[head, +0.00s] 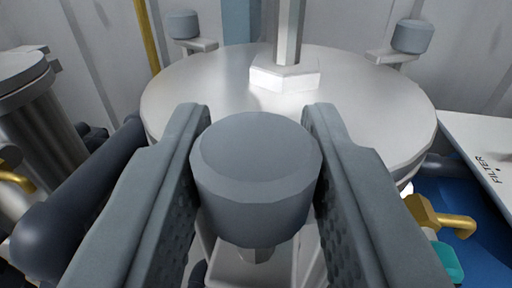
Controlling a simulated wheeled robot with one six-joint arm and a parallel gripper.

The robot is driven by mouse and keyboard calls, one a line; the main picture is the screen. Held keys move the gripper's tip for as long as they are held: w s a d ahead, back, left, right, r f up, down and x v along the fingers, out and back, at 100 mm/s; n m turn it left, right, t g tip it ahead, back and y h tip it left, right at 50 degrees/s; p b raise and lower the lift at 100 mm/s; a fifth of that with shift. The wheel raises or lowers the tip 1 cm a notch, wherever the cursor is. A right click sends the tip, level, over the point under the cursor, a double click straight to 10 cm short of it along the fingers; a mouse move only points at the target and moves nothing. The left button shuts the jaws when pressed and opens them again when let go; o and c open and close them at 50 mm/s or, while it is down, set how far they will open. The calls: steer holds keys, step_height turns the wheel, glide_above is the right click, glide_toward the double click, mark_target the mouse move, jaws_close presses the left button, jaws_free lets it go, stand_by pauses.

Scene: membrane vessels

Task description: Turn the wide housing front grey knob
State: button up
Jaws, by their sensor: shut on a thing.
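The front grey knob (255,180) is a faceted grey cylinder in the lower middle of the head view, at the near edge of the wide housing. My gripper (256,125) has one finger on each side of the knob and is shut on it. The wide housing's round metal lid (205,95) lies behind the knob. A short stem and a pale bracket show below the knob, partly hidden by it.
Two more grey knobs stand at the lid's back left (184,24) and back right (412,36). A hexagonal post (287,60) rises from the lid. A narrower metal vessel (45,105) is at left. A yellow valve handle (440,217) and a panel marked FILTER (485,150) are at right.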

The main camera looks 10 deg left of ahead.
steer(key=n+g+y, duration=0.2)
steer(key=n+y, duration=0.1)
steer(key=y, duration=0.1)
steer(key=n+g+y, duration=0.2)
steer(key=n+y, duration=0.1)
steer(key=y, duration=0.1)
steer(key=shift+d, duration=0.1)
steer(key=shift+n+g+y, duration=1.5)
steer(key=shift+g+y, duration=0.2)
steer(key=shift+y, duration=0.1)
steer(key=shift+r+g, duration=0.1)
steer(key=shift+g, duration=0.2)
steer(key=o, duration=0.9)
steer(key=shift+o, duration=0.2)
steer(key=v, duration=1.7)
steer(key=shift+d+f, duration=0.15)
steer(key=shift+f, duration=0.1)
